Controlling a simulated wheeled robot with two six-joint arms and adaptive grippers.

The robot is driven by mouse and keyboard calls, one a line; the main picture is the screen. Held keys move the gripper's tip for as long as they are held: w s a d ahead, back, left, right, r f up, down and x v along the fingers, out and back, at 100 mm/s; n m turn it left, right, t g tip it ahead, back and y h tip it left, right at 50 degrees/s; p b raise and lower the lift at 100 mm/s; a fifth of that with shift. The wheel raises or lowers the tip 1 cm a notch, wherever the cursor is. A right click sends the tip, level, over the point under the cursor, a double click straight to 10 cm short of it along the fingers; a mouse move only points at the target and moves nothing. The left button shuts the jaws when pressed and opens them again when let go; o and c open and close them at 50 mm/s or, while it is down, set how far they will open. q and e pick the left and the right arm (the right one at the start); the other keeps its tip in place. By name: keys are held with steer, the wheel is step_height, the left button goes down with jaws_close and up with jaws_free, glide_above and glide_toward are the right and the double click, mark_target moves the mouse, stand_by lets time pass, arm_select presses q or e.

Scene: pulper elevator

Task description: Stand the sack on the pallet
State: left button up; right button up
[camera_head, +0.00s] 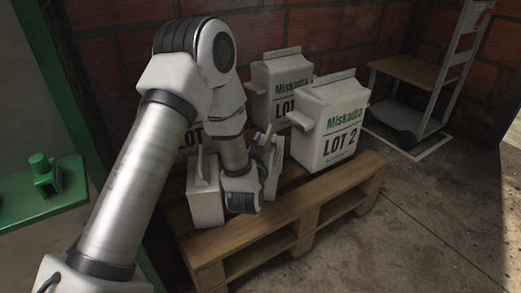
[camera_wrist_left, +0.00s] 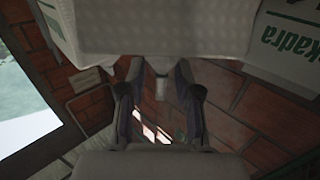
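A white sack (camera_head: 205,200) stands at the front left of the wooden pallet (camera_head: 290,217), partly hidden behind my left wrist. My left gripper (camera_head: 264,150) is beside this sack and mostly hidden by the arm in the head view. In the left wrist view, the fingers (camera_wrist_left: 160,72) are spread, with a narrow white tab between them and gaps on both sides. A pale textured sack surface (camera_wrist_left: 165,28) fills the top of that view. Whether any finger touches the tab cannot be told. My right gripper is not in view.
Other white sacks marked LOT 2 stand on the pallet: one at the right (camera_head: 328,125), one at the back (camera_head: 280,85), one behind my arm (camera_head: 187,143). A trolley (camera_head: 425,75) stands back right. Concrete floor (camera_head: 420,220) right of the pallet is clear.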

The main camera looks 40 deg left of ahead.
arm_select(q)
steer(key=p+v, duration=0.2)
steer(key=v, duration=0.7)
